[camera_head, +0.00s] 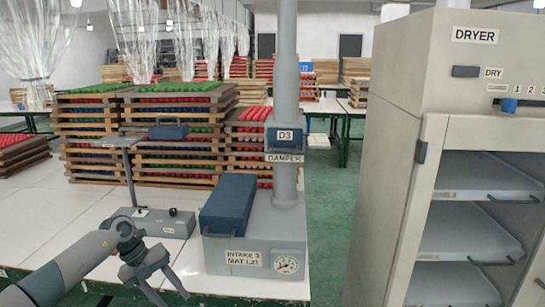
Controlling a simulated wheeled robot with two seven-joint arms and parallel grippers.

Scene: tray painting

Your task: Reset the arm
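My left arm comes in from the lower left in the head view, and its grey gripper (169,294) points down and to the right over the front of the white table (40,230). Its two fingers are spread apart with nothing between them. The gripper shows in front of the grey box base and left of the intake unit (265,255), apart from it as far as I can tell. My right arm and gripper do not show.
A dryer cabinet (390,170) with its shelves showing (470,235) fills the right side. A grey damper pipe (286,90) and blue box (229,203) stand on the intake unit. A small stand (128,180) is left. Stacked trays (180,150) stand behind. Green floor shows between table and dryer.

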